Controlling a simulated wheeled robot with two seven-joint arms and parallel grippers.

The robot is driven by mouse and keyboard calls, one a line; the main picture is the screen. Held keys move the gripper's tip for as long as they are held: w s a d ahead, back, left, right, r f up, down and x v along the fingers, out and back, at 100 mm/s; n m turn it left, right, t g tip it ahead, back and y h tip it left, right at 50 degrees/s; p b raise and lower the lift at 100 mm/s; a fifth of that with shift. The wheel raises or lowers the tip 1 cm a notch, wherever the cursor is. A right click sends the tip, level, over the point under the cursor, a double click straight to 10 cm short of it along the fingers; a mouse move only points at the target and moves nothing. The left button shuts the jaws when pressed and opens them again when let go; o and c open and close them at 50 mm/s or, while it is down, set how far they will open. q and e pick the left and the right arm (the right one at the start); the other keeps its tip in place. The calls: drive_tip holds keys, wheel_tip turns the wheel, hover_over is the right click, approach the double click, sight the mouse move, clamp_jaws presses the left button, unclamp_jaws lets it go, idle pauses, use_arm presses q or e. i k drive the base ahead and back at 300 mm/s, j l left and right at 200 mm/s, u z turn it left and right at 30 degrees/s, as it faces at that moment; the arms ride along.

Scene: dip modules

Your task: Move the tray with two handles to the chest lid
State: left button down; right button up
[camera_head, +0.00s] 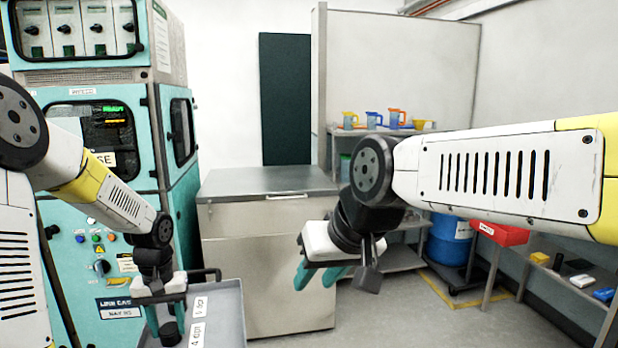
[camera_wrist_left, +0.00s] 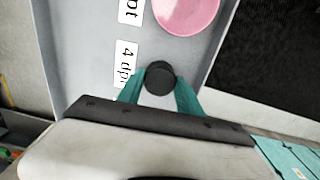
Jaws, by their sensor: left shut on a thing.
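The grey tray (camera_head: 231,314) shows at the bottom of the head view, cut off by the frame edge, with white labels on it. In the left wrist view the tray (camera_wrist_left: 88,50) also holds a pink disc (camera_wrist_left: 186,12). The metal chest's flat lid (camera_head: 266,181) is closed and bare, behind and to the right of the tray. My right gripper (camera_head: 321,277) is empty, its teal fingers apart, before the chest's right side.
A teal machine cabinet (camera_head: 180,190) stands close on the left. A shelf (camera_head: 385,131) with jugs is behind on the right. A blue drum (camera_head: 447,240), a red bin (camera_head: 499,233) and a low shelf (camera_head: 575,285) stand at right. Floor before the chest is clear.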

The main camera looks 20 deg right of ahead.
sight(268, 183)
drive_tip(key=i+l+z, duration=0.15)
drive_tip(key=i+z, duration=1)
drive_tip(key=k+j, duration=0.05)
drive_tip(key=k, duration=0.05)
